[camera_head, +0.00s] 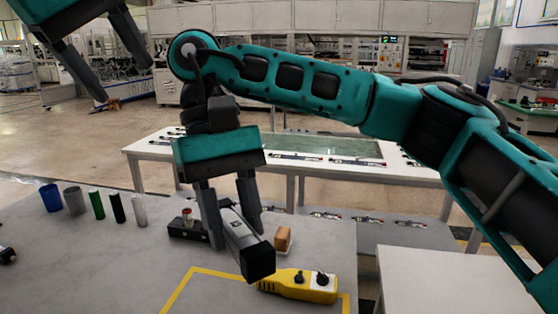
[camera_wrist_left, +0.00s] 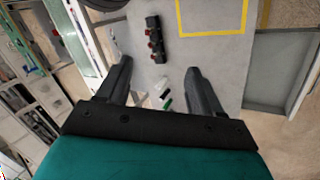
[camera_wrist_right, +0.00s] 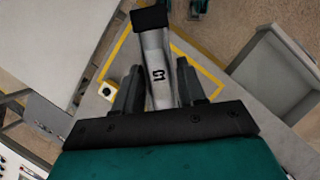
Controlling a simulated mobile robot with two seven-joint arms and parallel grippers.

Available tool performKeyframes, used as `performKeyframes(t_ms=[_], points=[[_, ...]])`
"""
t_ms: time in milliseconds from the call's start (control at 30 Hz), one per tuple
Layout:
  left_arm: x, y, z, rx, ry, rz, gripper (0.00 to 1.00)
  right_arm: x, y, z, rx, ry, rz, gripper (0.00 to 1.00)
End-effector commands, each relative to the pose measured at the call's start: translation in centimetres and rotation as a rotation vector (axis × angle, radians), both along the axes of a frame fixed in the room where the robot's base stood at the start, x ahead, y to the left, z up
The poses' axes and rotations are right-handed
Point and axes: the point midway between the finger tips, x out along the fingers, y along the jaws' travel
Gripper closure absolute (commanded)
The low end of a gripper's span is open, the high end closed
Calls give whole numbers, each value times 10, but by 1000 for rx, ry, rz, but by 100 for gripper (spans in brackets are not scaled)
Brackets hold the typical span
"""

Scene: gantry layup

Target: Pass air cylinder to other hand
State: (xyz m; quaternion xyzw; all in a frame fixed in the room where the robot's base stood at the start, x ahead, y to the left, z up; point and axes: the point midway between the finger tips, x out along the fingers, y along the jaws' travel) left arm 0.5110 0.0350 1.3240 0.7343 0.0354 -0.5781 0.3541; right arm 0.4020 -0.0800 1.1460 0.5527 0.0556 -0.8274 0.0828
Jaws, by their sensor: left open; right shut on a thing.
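The air cylinder (camera_head: 236,229) is a silver, square-bodied part with a black end cap. My right gripper (camera_head: 236,237) is shut on it and holds it tilted above the grey table, cap end toward the front. In the right wrist view the cylinder (camera_wrist_right: 158,68) lies between the two fingers, with its black cap beyond the fingertips. My left gripper (camera_head: 123,80) is open and empty at the upper left, high and well apart from the cylinder. The left wrist view shows its fingers (camera_wrist_left: 157,78) spread with nothing between them.
On the table stand a blue cup (camera_head: 50,197), a grey cup (camera_head: 73,200) and green, black and silver cylinders at left. A black block (camera_head: 187,229), a brown block (camera_head: 283,238) and a yellow device (camera_head: 298,286) lie near the right gripper. Yellow tape (camera_head: 179,292) marks the front.

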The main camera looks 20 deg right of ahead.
Motion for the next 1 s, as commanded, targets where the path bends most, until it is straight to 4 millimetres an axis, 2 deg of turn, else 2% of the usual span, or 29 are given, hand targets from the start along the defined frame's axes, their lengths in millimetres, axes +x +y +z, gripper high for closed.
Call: performKeyframes(t_ms=[33,167,200,300,400,633,667,800,1000], points=[[-11,8,20,13,6,36,34,0,0,1,1,-1,0,100],[-40,26,61,40,42,130,34,0,0,1,1,-1,0,100],[-57,3,50,63,90,88,34,0,0,0,1,-1,0,100],[-94,-29,40,103,180,37,34,0,0,0,1,-1,0,100],[-128,-52,31,152,255,2,34,0,0,1,1,0,0,100],[-199,-84,10,295,404,-48,34,0,0,1,0,-1,0,100],[-206,-87,6,317,412,-53,34,0,0,0,0,0,0,100],[-201,-102,-22,403,260,-104,34,0,0,1,0,-1,0,100],[-202,-123,-54,509,59,-198,34,0,0,1,1,-1,0,100]])
